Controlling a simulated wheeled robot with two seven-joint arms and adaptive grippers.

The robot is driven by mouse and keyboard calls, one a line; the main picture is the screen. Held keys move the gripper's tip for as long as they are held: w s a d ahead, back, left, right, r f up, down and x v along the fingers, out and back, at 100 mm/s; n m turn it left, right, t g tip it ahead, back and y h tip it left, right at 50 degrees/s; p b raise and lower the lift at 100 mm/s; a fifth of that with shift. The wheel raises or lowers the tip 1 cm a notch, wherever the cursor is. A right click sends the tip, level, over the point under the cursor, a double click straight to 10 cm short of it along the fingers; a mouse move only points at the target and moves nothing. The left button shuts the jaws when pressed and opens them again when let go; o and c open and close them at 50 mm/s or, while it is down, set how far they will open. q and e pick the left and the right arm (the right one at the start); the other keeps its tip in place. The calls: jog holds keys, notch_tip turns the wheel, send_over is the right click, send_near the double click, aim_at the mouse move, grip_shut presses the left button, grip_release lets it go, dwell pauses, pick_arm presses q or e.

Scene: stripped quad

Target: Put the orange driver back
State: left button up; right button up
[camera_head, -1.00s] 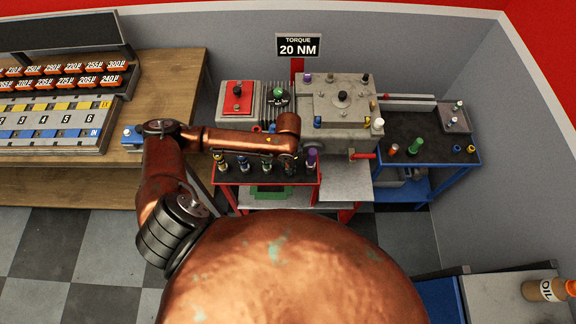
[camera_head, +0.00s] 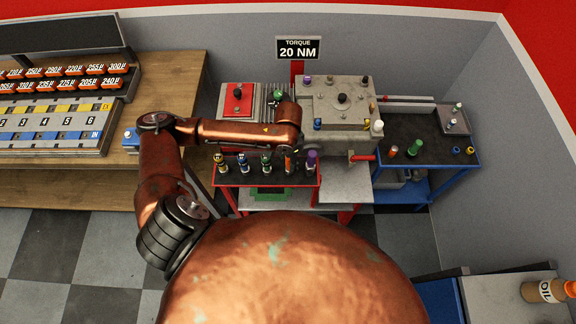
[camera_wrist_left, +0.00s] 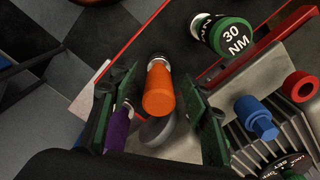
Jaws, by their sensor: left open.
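The orange driver (camera_head: 289,162) stands in the row of drivers along the front of the red-framed stand (camera_head: 235,181), between a green-banded driver (camera_head: 266,163) and a purple driver (camera_head: 312,160). In the left wrist view the orange driver (camera_wrist_left: 160,98) shows its handle end between the two fingers of my left gripper (camera_wrist_left: 160,108). The fingers are open, with a gap on both sides of the handle. In the head view my left gripper (camera_head: 290,146) is over the driver, largely hidden by its own arm. My right gripper is not in view.
The purple driver (camera_wrist_left: 117,130) is close by my left finger in the wrist view. A green driver marked 30 NM (camera_wrist_left: 233,38) stands on the other side. The grey machine (camera_head: 340,100) is behind the row, and a blue cart (camera_head: 440,158) stands to the right.

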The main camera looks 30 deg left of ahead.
pick_arm(q)
notch_tip(320, 180, up, 6)
jog(key=shift+r, duration=0.1)
dwell(0.7)
